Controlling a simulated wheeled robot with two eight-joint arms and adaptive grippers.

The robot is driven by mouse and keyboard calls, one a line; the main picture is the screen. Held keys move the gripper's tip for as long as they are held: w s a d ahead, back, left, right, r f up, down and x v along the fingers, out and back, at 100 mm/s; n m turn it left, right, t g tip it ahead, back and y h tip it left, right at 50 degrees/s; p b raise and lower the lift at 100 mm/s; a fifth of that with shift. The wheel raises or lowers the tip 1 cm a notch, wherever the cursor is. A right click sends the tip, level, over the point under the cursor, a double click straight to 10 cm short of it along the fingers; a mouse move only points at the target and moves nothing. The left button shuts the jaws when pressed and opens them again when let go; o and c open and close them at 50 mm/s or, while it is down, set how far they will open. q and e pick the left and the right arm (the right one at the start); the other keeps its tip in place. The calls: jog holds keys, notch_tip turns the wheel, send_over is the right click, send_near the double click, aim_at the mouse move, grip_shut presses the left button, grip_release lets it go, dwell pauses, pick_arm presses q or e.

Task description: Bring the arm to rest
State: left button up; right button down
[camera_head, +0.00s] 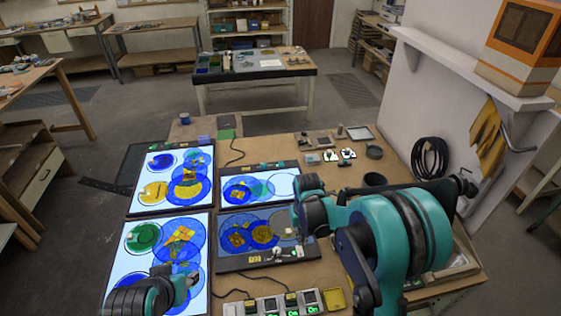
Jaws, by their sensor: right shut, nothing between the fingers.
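My right arm, teal and black, reaches in from the right over the workbench (265,160). Its gripper (299,238) points down by the right end of the lower middle light panel (240,262); it is shut and empty, partly hidden by my own wrist. My left gripper (188,284) is low at the left, over the lower part of the near left light panel (115,270). Its fingers are too small and dark to tell whether they are open or shut.
Another lit panel (147,203) with coloured glass discs lies behind on the left, and a smaller one (283,187) in the middle.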

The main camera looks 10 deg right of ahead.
jog(key=s+d+r+t+b, duration=0.2)
jog(key=s+r+t+b, duration=0.1)
jog(key=s+r+b, duration=0.35)
pick_arm(q)
notch_tip(320, 180, down, 12)
jog(key=b, duration=0.5)
jog(key=shift+r, duration=0.2)
pick_arm(e)
jog(key=s+f+t, duration=0.2)
jog(key=s+t, duration=0.2)
jog(key=s, duration=0.6)
jog(key=shift+s+d, duration=0.25)
jog(key=shift+d, duration=0.15)
pick_arm(q)
jog(key=shift+o, duration=0.7)
jog(key=shift+r, duration=0.1)
